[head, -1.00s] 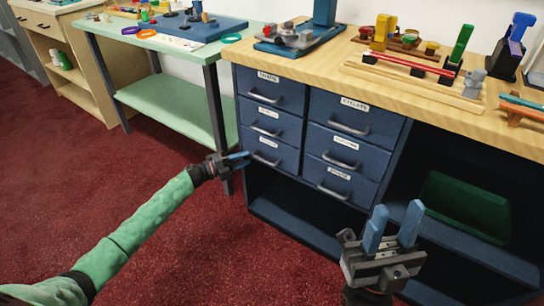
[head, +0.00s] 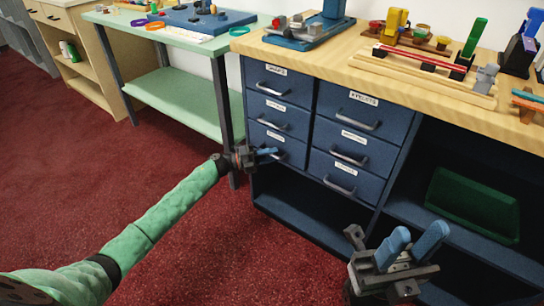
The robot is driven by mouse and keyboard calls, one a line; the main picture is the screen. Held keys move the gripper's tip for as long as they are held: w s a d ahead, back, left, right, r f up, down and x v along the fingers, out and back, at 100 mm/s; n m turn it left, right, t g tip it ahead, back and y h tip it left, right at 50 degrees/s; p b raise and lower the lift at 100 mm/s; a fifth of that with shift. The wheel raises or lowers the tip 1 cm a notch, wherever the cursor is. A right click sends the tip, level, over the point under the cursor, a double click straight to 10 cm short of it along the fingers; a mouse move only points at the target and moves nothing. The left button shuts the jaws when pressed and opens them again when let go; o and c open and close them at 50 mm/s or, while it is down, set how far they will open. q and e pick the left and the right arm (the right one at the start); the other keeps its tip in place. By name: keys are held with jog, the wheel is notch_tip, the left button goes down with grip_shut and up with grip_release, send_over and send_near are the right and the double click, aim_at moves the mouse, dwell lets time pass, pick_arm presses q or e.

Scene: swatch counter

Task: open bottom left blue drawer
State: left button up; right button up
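The blue cabinet has two columns of drawers. The bottom left blue drawer (head: 292,149) is shut, its front level with those above it. It has a grey bar handle (head: 276,137) and a white label.
Several other blue drawers (head: 360,118) are shut. Below them is an open shelf; a green bin (head: 472,205) sits in the open bay at right. The wooden top (head: 330,58) holds several toys and tools. A green table (head: 180,95) stands at left. Red carpet in front is clear.

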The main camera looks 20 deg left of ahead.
pick_arm(q)
jog(key=shift+w+d, duration=0.15)
jog(key=shift+d, duration=0.15)
jog(key=shift+c, duration=0.2)
grip_shut()
